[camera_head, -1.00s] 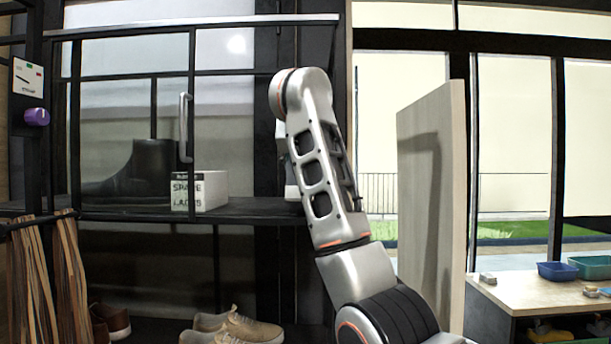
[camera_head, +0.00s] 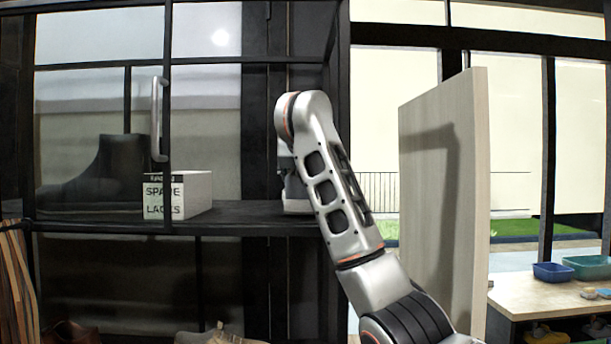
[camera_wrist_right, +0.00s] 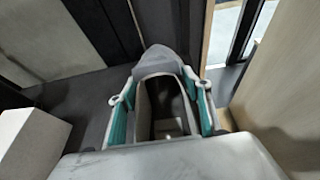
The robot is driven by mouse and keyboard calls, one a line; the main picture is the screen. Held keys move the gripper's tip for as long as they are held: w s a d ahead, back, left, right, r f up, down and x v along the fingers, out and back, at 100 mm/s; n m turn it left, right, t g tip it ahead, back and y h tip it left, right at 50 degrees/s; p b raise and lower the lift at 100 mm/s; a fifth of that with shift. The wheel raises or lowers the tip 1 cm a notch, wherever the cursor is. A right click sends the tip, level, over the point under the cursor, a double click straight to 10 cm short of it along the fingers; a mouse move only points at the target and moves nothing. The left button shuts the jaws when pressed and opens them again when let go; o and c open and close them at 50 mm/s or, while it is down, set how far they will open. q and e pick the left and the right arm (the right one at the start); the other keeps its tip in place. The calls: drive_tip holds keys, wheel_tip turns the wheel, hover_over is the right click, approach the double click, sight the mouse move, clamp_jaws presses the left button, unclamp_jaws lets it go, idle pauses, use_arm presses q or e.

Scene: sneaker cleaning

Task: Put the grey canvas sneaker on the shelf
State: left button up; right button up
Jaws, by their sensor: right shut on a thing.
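In the right wrist view the grey sneaker (camera_wrist_right: 158,62) sits between the teal-padded fingers of my right gripper (camera_wrist_right: 160,104), which is shut on it. Its toe points away from the wrist and its dark opening faces the camera. The dark shelf (camera_head: 250,217) runs across the cabinet in the head view, and its surface (camera_wrist_right: 88,98) shows beneath and left of the gripper in the wrist view. I cannot tell whether the sneaker touches the shelf. In the head view my right arm hides most of the gripper and the sneaker. My left gripper is out of view.
A white spare-laces box (camera_head: 190,194) stands on the shelf left of the gripper. A dark boot (camera_head: 112,170) is farther left, behind a glass panel with a handle (camera_head: 157,120). A pale wooden panel (camera_head: 445,190) stands to the right. Tan shoes (camera_head: 215,336) are below.

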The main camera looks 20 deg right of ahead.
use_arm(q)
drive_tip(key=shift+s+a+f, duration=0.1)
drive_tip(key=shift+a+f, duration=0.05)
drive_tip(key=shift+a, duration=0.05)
use_arm(e)
drive_tip(key=shift+w+f, duration=0.1)
drive_tip(key=shift+f, duration=0.1)
drive_tip(key=o, duration=1.3)
drive_tip(key=shift+c, duration=0.2)
drive_tip(key=shift+o, duration=0.6)
drive_tip(key=shift+r, duration=0.15)
drive_tip(key=shift+s+a, duration=0.1)
drive_tip(key=shift+s, duration=0.2)
wheel_tip(320, 180, up, 4)
drive_tip(key=b, duration=0.4)
hover_over(302, 182)
drive_tip(key=w, duration=0.1)
drive_tip(key=shift+w+d, duration=0.1)
drive_tip(key=shift+d, duration=0.15)
drive_tip(key=shift+s+a+r, duration=0.1)
drive_tip(key=shift+s+r, duration=0.15)
drive_tip(key=shift+s, duration=0.15)
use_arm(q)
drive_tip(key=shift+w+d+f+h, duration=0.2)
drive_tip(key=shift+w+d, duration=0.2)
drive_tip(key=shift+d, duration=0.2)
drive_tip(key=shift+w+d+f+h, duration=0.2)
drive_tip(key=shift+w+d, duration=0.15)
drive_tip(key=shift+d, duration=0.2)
